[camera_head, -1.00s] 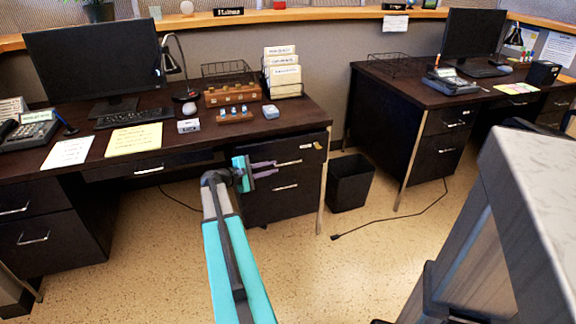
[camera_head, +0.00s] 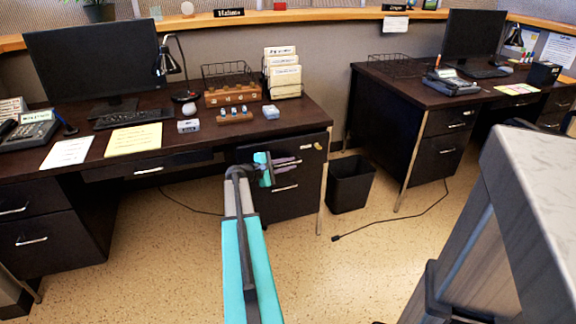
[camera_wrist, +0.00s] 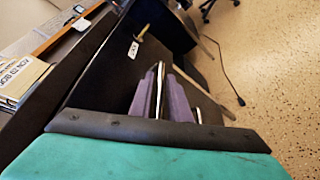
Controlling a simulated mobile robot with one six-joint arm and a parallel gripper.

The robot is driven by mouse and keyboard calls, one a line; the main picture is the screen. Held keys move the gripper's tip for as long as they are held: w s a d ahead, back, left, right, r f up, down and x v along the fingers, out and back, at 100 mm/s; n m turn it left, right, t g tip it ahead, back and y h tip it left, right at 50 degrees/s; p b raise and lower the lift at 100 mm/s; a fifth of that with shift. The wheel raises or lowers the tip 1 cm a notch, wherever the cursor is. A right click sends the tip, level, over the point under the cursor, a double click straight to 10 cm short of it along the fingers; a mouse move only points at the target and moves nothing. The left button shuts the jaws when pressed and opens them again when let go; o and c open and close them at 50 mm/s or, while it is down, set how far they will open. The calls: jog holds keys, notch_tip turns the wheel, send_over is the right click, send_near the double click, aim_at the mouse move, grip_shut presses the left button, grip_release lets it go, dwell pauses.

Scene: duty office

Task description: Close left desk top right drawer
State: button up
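The left desk (camera_head: 225,138) is dark wood with a drawer pedestal at its right end. Its top right drawer (camera_head: 312,158) has a dark front with a small pale label near its upper right corner; how far it stands out is hard to tell. My gripper (camera_head: 298,162) is at this drawer's front, its two purple fingers a little apart. In the wrist view, the fingers (camera_wrist: 162,95) lie on either side of the thin silver drawer handle (camera_wrist: 158,85). Whether they touch it is unclear. The fingers hide most of the handle in the head view.
The lower drawer (camera_head: 285,200) is just below my gripper. A black bin (camera_head: 350,184) stands right of the pedestal, with a cable (camera_head: 400,216) on the floor. A grey-topped cabinet (camera_head: 535,165) is close at right. Open floor lies in front of the desk.

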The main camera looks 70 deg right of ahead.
grip_shut()
dwell(1.4)
